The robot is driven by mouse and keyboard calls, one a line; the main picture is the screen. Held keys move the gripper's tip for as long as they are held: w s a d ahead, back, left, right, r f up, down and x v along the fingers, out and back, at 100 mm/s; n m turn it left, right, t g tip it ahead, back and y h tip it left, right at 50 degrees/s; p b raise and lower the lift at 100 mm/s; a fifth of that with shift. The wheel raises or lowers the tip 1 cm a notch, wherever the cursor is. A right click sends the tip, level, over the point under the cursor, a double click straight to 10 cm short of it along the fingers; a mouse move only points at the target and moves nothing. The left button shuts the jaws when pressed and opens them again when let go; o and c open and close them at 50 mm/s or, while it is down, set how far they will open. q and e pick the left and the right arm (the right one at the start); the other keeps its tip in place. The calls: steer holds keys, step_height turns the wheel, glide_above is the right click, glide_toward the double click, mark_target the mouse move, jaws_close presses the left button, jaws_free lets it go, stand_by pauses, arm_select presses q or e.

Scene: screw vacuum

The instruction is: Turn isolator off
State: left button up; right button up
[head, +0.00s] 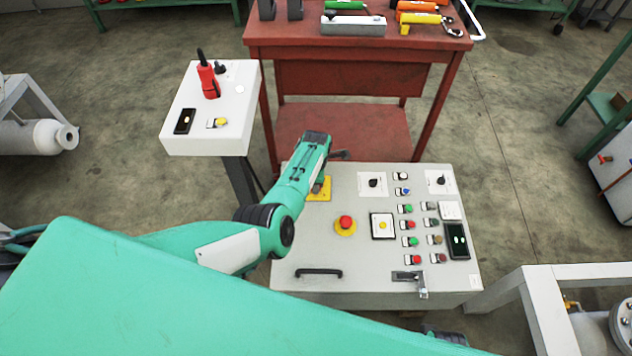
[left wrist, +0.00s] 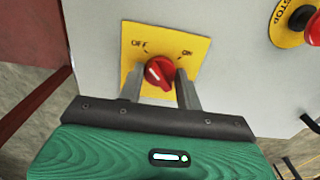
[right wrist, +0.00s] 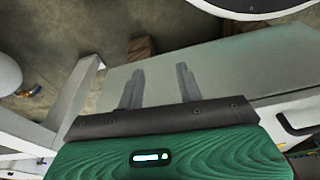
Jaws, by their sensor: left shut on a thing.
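The isolator is a red rotary knob (left wrist: 159,72) on a yellow plate (left wrist: 188,50) marked OFF at upper left and ON at upper right. In the head view the yellow plate (head: 325,188) shows at the panel's upper left, and my arm hides the knob there. My left gripper (left wrist: 160,86) has a finger on each side of the knob and is shut on it. It also shows in the head view (head: 318,187). The knob's exact pointing is hard to tell. My right gripper (right wrist: 159,82) is open and empty, with its fingers well apart, in the right wrist view.
A red emergency stop (head: 345,224) on a yellow ring sits close by on the grey control panel (head: 372,278). Several buttons and two black selectors fill its right side. A white pedestal box (head: 211,75) stands behind left, and a red workbench (head: 355,48) behind.

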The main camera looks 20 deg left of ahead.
arm_select(q)
steer(key=o, duration=1)
steer(key=shift+r, duration=0.15)
step_height(320, 180, up, 6)
steer(key=shift+f+p, duration=0.25)
steer(key=shift+p, duration=0.85)
step_height(320, 180, up, 8)
steer(key=p, duration=0.1)
arm_select(e)
steer(key=s+d+f, duration=0.1)
steer(key=s+f, duration=0.3)
steer(key=f, duration=0.6)
steer(key=shift+d, duration=0.35)
